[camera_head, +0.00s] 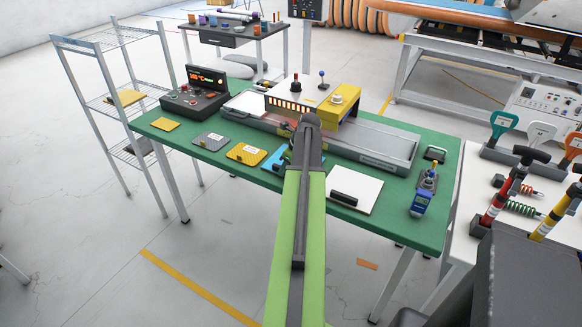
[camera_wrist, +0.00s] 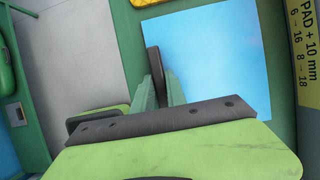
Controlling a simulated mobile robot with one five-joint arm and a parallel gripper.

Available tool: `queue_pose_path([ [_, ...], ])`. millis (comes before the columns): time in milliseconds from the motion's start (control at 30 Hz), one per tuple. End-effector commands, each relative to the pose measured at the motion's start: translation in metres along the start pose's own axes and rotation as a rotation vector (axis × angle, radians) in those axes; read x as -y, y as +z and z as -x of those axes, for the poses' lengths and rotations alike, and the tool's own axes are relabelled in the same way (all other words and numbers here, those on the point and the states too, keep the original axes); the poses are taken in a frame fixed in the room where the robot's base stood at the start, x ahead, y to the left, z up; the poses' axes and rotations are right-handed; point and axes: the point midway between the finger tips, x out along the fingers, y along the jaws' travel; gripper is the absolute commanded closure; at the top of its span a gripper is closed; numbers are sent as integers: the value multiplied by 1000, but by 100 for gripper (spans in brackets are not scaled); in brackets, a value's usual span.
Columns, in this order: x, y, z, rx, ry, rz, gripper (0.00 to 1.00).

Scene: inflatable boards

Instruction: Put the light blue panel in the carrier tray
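The light blue panel (camera_head: 270,161) lies on the green table near its front edge, partly hidden by my arm in the head view. In the wrist view the panel (camera_wrist: 215,60) fills the upper right, with a dark upright bar like a handle at its left edge. My gripper (camera_wrist: 160,85) has its green fingers on both sides of this bar, seemingly against it. The long grey tray (camera_head: 395,150), apparently the carrier tray, lies behind the panel and passes under the yellow and white machine. Its bare grey floor (camera_wrist: 75,55) seems to show at left in the wrist view.
A yellow panel (camera_head: 248,154) and a grey panel (camera_head: 209,141) lie to the left. A white panel (camera_head: 356,190) with a black handle lies to the right. The yellow and white machine (camera_head: 338,102) bridges the tray. A blue tool (camera_head: 422,198) stands at the right table end.

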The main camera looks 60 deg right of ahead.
Motion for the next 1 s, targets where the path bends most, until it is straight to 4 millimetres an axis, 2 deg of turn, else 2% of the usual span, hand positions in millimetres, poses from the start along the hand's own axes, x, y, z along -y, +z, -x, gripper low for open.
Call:
queue_pose_path([
  [33,0,0,0,0,0,0,91],
  [100,0,0,0,0,0,0,100],
  [1000,0,0,0,0,0,-1,100],
])
